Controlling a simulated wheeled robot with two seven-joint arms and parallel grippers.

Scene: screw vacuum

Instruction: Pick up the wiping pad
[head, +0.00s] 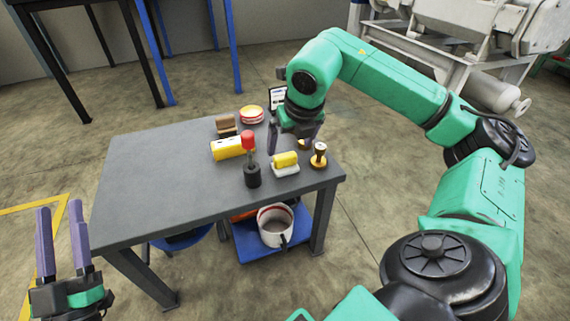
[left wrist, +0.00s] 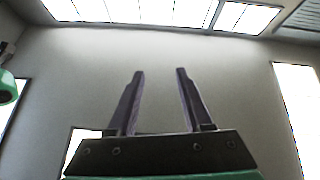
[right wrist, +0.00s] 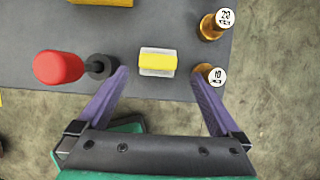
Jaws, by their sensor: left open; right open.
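The wiping pad (head: 285,158) looks like a small yellow block on a white base, lying near the right end of the grey table (head: 150,185). In the right wrist view the pad (right wrist: 157,62) lies ahead of the fingertips, roughly midway between their lines. My right gripper (head: 294,146) is open and empty above that end of the table, pointing down; its fingers (right wrist: 158,76) are spread wider than the pad. My left gripper (head: 61,217) is open and empty left of the table, fingers up; in the left wrist view its fingers (left wrist: 160,72) show only wall and ceiling behind.
A red-topped black tool (head: 252,168) stands left of the pad. Brass weights marked 10 (right wrist: 216,76) and 20 (right wrist: 222,20) stand to its right. The table's left half is clear.

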